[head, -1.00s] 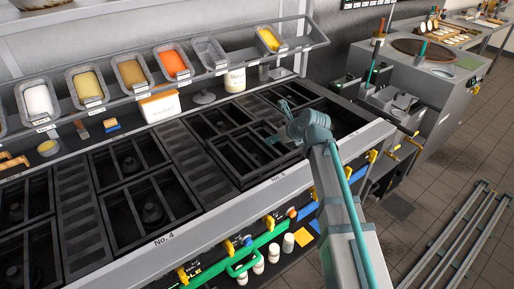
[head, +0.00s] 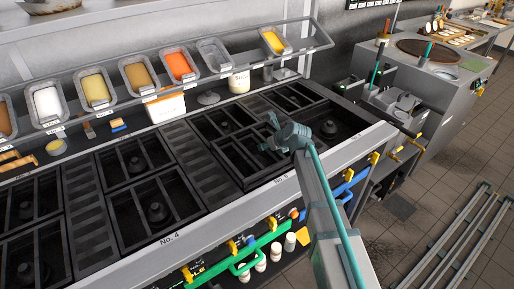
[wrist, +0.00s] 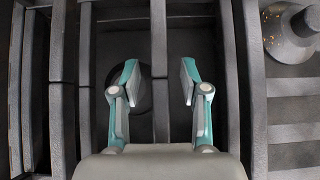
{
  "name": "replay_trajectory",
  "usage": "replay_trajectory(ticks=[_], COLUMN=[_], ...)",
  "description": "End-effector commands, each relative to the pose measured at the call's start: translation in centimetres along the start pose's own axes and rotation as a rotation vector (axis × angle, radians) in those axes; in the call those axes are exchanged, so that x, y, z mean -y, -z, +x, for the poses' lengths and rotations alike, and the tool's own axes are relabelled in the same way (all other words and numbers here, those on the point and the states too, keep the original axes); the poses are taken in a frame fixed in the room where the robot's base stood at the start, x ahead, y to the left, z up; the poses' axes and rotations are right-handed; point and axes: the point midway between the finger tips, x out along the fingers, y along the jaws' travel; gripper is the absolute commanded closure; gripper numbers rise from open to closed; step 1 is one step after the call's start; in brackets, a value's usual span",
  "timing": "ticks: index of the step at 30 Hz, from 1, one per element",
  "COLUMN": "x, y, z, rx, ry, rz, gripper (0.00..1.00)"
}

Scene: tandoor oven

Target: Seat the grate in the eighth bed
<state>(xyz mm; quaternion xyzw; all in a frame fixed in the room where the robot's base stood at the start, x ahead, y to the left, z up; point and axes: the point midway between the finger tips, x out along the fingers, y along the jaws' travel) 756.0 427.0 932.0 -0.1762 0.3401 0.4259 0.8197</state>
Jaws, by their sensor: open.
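A black grate (head: 243,181) lies at the front of the cooktop, left of an uncovered bed with a round burner (head: 330,128). It looks slightly raised at its front corner; I cannot tell whether it is seated. My gripper (wrist: 160,76) is open and empty, just above the grate in the head view. In the wrist view, a dark bar (wrist: 159,38) runs lengthwise between the parted fingers, with thicker bars (wrist: 230,90) on both sides. I cannot tell whether the fingers touch it. No label reading eighth shows clearly.
More burner beds (head: 155,212) and slatted panels (head: 195,165) fill the cooktop to the left. A shelf of ingredient trays (head: 180,68) hangs over the back. Yellow and coloured handles (head: 250,240) line the front. Another appliance (head: 440,85) stands at the right.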

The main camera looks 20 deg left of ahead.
Motion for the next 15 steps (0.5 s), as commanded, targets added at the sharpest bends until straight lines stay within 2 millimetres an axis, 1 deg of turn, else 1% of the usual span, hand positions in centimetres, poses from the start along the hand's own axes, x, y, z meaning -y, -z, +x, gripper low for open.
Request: replay_trajectory(ticks=[2, 8, 15], x=[0.04, 0.02, 0.03], y=[-0.08, 0.02, 0.03], z=[0.4, 0.41, 0.39], rx=[0.001, 0.001, 0.001], ry=[0.001, 0.001, 0.001], rz=[0.0, 0.0, 0.0], gripper=[0.55, 0.55, 0.95])
